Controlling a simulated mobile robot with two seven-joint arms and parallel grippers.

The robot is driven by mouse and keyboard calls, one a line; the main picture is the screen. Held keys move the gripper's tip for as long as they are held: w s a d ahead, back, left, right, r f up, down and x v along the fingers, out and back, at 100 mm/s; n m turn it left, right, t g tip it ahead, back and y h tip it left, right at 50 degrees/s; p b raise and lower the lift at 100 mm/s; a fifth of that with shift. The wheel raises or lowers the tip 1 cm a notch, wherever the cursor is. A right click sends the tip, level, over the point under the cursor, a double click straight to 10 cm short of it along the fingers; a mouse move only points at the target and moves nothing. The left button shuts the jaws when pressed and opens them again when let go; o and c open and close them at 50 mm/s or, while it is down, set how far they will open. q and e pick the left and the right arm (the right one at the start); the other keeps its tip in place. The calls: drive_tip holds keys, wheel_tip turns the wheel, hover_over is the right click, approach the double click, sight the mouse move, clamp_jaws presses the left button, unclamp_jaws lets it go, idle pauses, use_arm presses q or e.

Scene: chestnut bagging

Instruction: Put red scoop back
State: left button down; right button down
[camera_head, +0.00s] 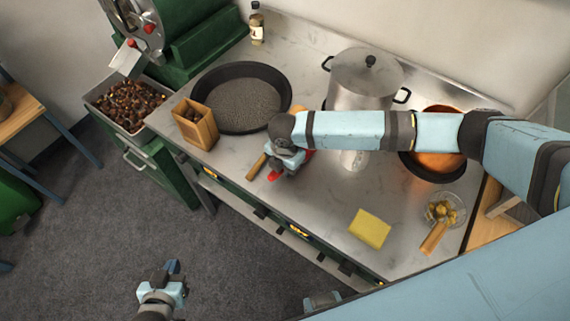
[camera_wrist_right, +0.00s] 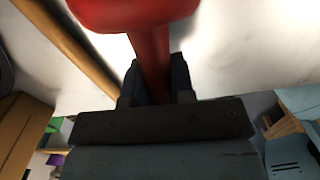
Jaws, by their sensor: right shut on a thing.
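The red scoop (camera_head: 274,176) is mostly hidden under my right gripper (camera_head: 284,162) in the head view. In the right wrist view the scoop (camera_wrist_right: 150,45) shows its red handle between the two dark fingers of my right gripper (camera_wrist_right: 153,85), with a wider red part at the top edge. My right gripper is shut on the handle, over the counter's left front part. I cannot tell whether the scoop touches the counter. My left gripper (camera_head: 172,267) is over the floor, away from the counter, with its fingers apart and nothing seen between them.
A wooden stick (camera_head: 257,166) lies beside the scoop. On the steel counter (camera_head: 310,218) are a wooden box (camera_head: 205,130), black pan (camera_head: 247,72), steel pot (camera_head: 366,75), orange-filled pan (camera_head: 437,163), yellow sponge (camera_head: 370,228) and glass bowl (camera_head: 446,209). A chestnut bin (camera_head: 158,122) stands left. The counter's front middle is clear.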

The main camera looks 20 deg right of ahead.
drive_tip(key=shift+f, duration=0.2)
drive_tip(key=c, duration=0.9)
unclamp_jaws()
drive_tip(key=shift+r, duration=0.1)
wheel_tip(320, 180, up, 14)
drive_tip(key=shift+f+b, duration=0.15)
drive_tip(key=shift+b, duration=0.4)
drive_tip(key=shift+s+f, duration=0.1)
drive_tip(key=shift+s, duration=0.05)
